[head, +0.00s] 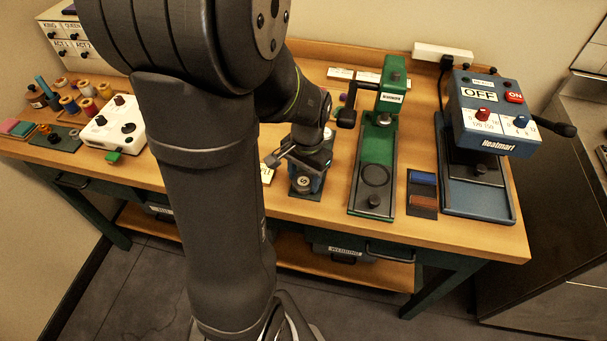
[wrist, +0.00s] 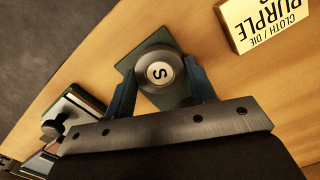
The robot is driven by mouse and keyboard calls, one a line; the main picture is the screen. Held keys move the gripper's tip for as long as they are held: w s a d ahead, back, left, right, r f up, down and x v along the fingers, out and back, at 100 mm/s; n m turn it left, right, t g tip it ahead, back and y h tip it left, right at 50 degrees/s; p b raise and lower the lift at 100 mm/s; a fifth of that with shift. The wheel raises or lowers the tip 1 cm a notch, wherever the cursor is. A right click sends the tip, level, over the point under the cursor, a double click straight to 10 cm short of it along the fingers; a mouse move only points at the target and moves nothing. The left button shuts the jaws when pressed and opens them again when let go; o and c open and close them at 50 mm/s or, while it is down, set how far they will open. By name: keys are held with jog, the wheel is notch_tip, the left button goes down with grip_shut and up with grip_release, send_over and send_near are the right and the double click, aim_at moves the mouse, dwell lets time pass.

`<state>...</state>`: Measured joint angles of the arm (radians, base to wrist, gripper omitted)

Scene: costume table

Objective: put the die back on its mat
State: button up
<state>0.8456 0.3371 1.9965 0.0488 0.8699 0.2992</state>
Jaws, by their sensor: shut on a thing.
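My gripper (wrist: 161,82) is shut on the die, with one blue finger on each side. In the head view my gripper (head: 304,174) is low over the table. The small dark green mat (wrist: 127,66) lies under the die and shows around it; it also appears in the head view (head: 314,194). I cannot tell whether the die touches the mat.
The green press (head: 372,190) stands to the right, then a tray of blue and brown pieces (head: 422,193) and the blue heat press (head: 480,205). A white control box (head: 112,126) is at left.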

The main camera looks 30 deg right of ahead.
aim_at(307, 179)
jog(key=o, duration=1.2)
jog(key=shift+f, duration=0.15)
jog(key=shift+c, duration=0.2)
notch_tip(307, 179, up, 12)
jog(key=shift+d, duration=0.45)
